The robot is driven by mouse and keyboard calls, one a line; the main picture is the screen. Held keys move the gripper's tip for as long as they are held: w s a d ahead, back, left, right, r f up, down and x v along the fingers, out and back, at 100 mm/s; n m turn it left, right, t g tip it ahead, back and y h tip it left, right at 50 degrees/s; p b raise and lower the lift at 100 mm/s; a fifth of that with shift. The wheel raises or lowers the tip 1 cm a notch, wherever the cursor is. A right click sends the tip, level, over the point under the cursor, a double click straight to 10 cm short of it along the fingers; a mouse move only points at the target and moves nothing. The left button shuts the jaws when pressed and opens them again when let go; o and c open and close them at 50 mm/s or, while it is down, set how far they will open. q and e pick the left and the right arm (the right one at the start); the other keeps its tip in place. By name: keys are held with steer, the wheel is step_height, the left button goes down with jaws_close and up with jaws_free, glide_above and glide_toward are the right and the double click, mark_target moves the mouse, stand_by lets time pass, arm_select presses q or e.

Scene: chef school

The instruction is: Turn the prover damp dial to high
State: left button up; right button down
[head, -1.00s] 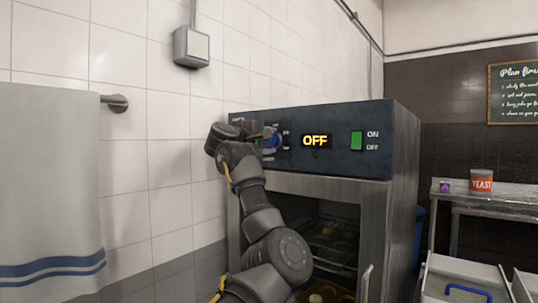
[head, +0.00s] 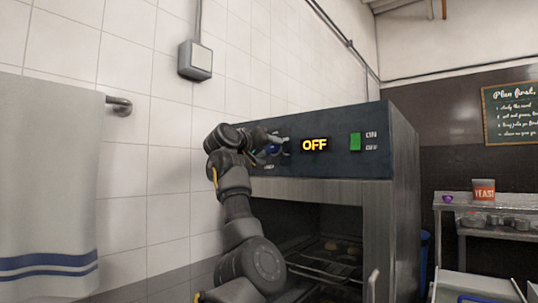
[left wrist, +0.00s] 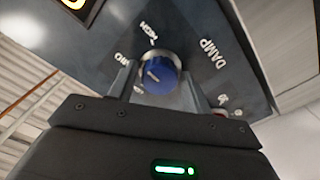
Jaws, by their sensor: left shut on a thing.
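The blue damp dial (left wrist: 158,75) sits on the prover's dark front panel, with the word DAMP beside it. White lettering rings the dial; HIGH and what looks like MID are near it in the left wrist view. The dial has a pale pointer mark, but I cannot tell exactly which word it points at. My left gripper (left wrist: 158,82) is shut on the dial, one finger on each side. In the head view the dial (head: 272,149) is partly hidden by my left gripper (head: 264,143). My right gripper is not in view.
The prover (head: 330,165) has a lit OFF display (head: 314,145) and a green switch (head: 355,141). Its lower chamber is open, with racks inside. A tiled wall and a hanging towel (head: 45,180) are on the left.

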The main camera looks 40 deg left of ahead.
arm_select(q)
steer(key=shift+f+m+b, duration=0.3)
steer(key=shift+m+b, duration=0.05)
steer(key=shift+m, duration=0.55)
steer(key=m+b, duration=0.1)
steer(key=m, duration=0.2)
steer(key=shift+r, duration=0.1)
steer(key=shift+m, duration=0.4)
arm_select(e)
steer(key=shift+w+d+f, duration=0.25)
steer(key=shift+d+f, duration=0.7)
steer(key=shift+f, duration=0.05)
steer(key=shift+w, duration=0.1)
arm_select(q)
steer(key=o, duration=0.7)
steer(key=shift+r, duration=0.1)
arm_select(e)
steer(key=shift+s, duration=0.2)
